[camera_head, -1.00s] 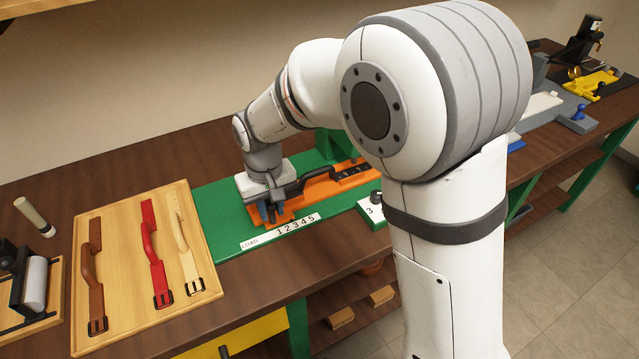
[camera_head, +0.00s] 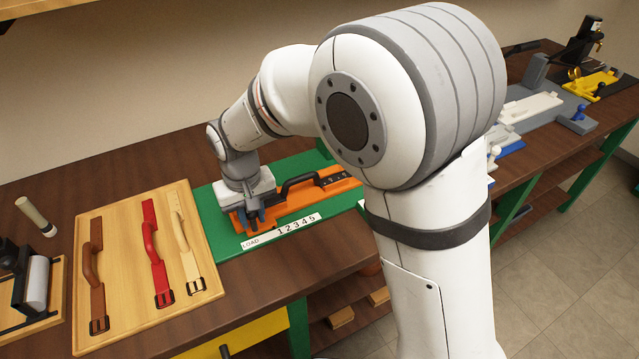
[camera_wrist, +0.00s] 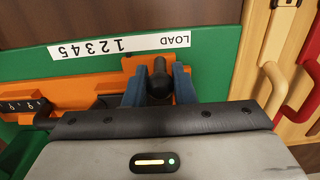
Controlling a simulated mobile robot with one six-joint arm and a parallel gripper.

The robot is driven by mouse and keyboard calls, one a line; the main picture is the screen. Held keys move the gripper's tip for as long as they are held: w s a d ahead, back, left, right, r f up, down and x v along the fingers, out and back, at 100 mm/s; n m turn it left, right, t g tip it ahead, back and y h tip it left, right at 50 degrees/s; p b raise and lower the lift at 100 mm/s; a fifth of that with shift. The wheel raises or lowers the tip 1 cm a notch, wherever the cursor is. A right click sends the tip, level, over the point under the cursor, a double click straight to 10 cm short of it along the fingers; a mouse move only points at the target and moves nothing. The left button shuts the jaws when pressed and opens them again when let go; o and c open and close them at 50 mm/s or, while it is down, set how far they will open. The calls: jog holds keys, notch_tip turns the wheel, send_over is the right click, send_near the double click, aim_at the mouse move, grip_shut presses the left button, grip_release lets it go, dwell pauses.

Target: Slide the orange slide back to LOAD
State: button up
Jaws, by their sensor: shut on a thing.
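The orange slide (camera_head: 302,203) lies on the green base (camera_head: 222,236) on the bench, with a black handle (camera_head: 299,182) on top. A white scale strip (camera_head: 281,230) in front of it reads LOAD, then 1 to 5. My gripper (camera_head: 250,220) is at the slide's left end, near the LOAD end of the strip. In the wrist view its blue fingers are shut on the slide's dark knob (camera_wrist: 160,82). The orange plate around the knob reaches close to the LOAD word. The rest of the slide's middle is partly hidden by my gripper in the wrist view.
A wooden board (camera_head: 127,300) with brown, red and cream straps lies left of the green base. A roller device (camera_head: 30,285) stands at the far left. A yellow fixture (camera_head: 592,84) is at the far right. Bare bench shows in front of the base.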

jog(key=shift+s+a+p, duration=0.1)
jog(key=shift+s+a, duration=0.5)
jog(key=shift+a, duration=0.3)
jog(key=shift+s+a+p, duration=0.1)
jog(key=shift+s+a, duration=0.45)
jog(key=shift+a, duration=0.35)
jog(key=shift+s+a+p, duration=0.1)
jog(key=shift+s+a, duration=0.5)
jog(key=shift+a, duration=0.3)
jog(key=shift+o, duration=1.2)
jog(key=shift+s+a, duration=0.1)
jog(key=shift+a, duration=0.15)
jog(key=o, duration=0.5)
jog(key=shift+s+a, duration=0.1)
jog(key=shift+r, duration=0.15)
notch_tip(320, 180, up, 6)
jog(key=p, duration=0.4)
